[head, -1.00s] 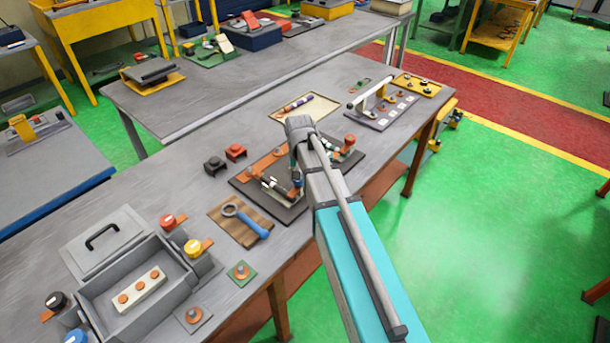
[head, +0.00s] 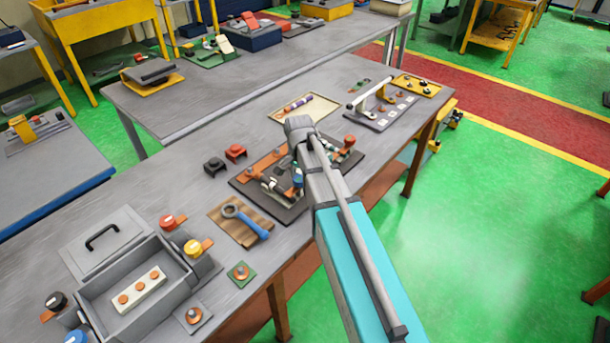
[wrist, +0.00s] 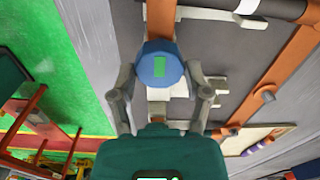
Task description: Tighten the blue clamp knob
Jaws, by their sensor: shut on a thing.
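The blue clamp knob (wrist: 160,66) is a faceted blue cap with a green rectangle on its face. It sits at the end of an orange bar in the wrist view. My gripper (wrist: 162,80) has one finger on each side of the knob and is shut on it. In the head view my gripper (head: 285,178) is low over the dark fixture plate (head: 243,182). The arm and fingers largely hide the knob there.
A wooden board with a blue-handled ring tool (head: 252,222) lies left of the fixture. A grey open box (head: 110,320) is at the front left. A plate with a white handle (head: 370,97) is at the right.

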